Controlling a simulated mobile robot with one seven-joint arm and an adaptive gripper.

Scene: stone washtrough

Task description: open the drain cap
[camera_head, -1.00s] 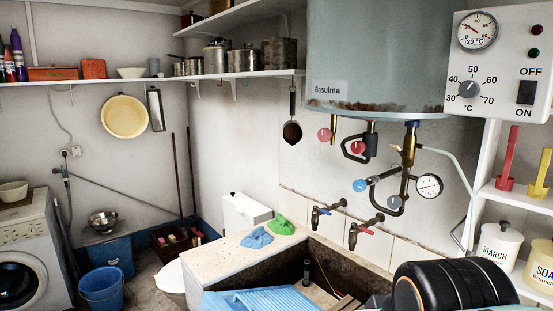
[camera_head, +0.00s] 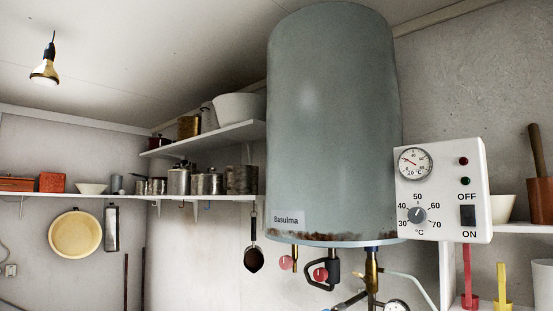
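The drain cap is not in view; the stone trough is below the bottom edge of the picture. My gripper is not in view either. Above the trough's place hangs the grey-blue water heater (camera_head: 333,120), with a rusty lower rim. Under it show a red round valve handle (camera_head: 320,274), a paler red one (camera_head: 286,263) and a brass pipe (camera_head: 371,270). A gauge (camera_head: 396,306) is cut off at the bottom edge.
A white control box (camera_head: 443,190) with dial and switch is right of the heater. Shelves with pots (camera_head: 180,178) run along the left and back walls. A pan (camera_head: 254,259) and a yellow basin (camera_head: 76,234) hang on the walls. A bulb (camera_head: 45,72) hangs upper left.

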